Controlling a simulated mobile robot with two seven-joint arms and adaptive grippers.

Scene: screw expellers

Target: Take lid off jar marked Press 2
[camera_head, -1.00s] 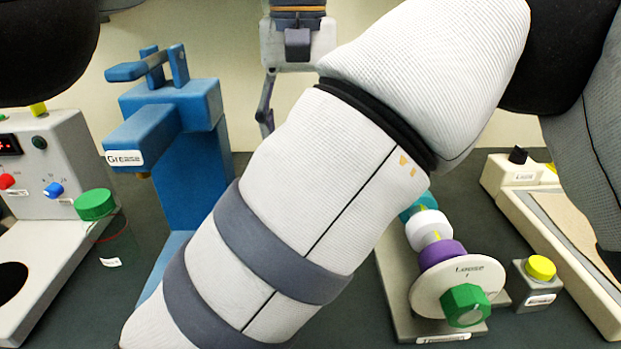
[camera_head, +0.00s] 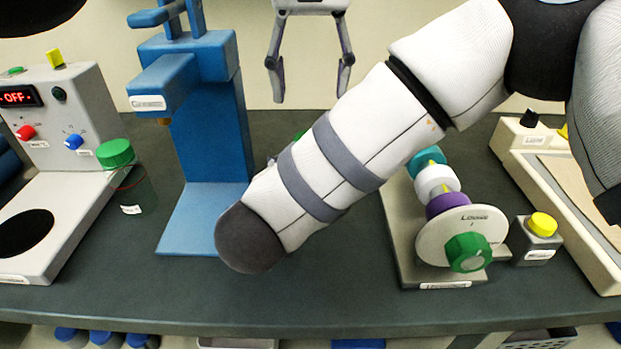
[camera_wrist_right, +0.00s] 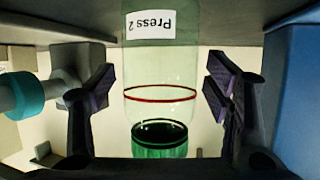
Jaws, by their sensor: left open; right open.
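In the right wrist view, a clear jar with a red line (camera_wrist_right: 160,94) shows upside down, with its label "Press 2" (camera_wrist_right: 149,25). Its green lid (camera_wrist_right: 160,138) is on, at the lower end in that picture. My right gripper (camera_wrist_right: 162,86) is open, its dark fingers on either side of the jar with gaps. In the head view my right arm hides that gripper and most of the jar area; a bit of green (camera_head: 298,135) peeks out behind the arm. My left gripper (camera_head: 310,97) is open and empty, pointing down at the top centre.
Another green-lidded jar (camera_head: 116,154) stands at left, its label too small to read. Near it are a grey control unit (camera_head: 75,125) reading OFF and a blue press (camera_head: 213,140). A roller device (camera_head: 465,235) and yellow-button box (camera_head: 541,232) stand at right. The front counter is clear.

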